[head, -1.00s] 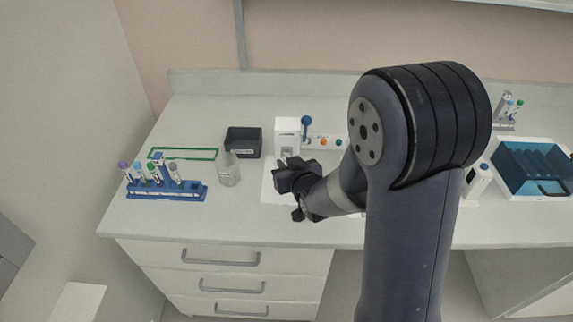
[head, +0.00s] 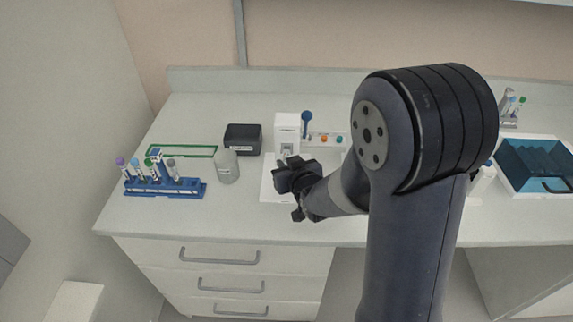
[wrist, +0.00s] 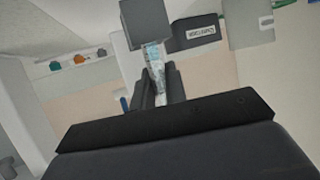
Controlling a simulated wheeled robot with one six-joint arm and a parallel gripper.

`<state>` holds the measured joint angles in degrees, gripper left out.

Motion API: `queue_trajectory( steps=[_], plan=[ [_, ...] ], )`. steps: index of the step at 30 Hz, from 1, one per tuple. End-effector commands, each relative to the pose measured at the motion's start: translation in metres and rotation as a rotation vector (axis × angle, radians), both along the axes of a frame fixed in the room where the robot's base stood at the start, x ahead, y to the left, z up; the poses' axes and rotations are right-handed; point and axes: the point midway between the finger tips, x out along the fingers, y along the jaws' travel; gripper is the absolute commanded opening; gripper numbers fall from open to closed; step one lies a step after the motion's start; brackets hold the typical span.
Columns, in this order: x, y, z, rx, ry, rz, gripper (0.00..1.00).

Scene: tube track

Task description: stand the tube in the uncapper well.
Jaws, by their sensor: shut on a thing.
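The uncapper is the white block (head: 286,125) at the back of the counter in the head view. My gripper (head: 293,176) is just in front of it, low over a white mat. In the wrist view my gripper (wrist: 160,90) is shut on the tube (wrist: 156,62), a clear tube with a pale label. The tube's far end meets a dark grey block (wrist: 145,24). I cannot tell whether the end is inside that block or only in line with it. The well itself does not show clearly, and the tube is hidden in the head view.
A blue rack (head: 165,187) with several capped tubes stands at the left. A grey jar (head: 227,167) and a dark bin (head: 243,139) stand left of the uncapper. A strip with coloured knobs (head: 325,139) is on its right.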

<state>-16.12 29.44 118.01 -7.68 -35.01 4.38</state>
Motion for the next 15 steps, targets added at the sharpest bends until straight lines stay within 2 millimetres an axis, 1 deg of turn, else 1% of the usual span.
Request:
queue_trajectory(
  steps=[3, 4, 13, 15],
  plan=[
    [0.0001, 0.0, 0.0004, 0.0, 0.0, 0.0, 0.0],
    [0.0001, 0.0, 0.0004, 0.0, 0.0, 0.0, 0.14],
    [0.0, 0.0, 0.0003, 0.0, 0.0, 0.0, 0.39],
    [0.0, 0.0, 0.0002, 0.0, 0.0, 0.0, 0.39]
  ],
)
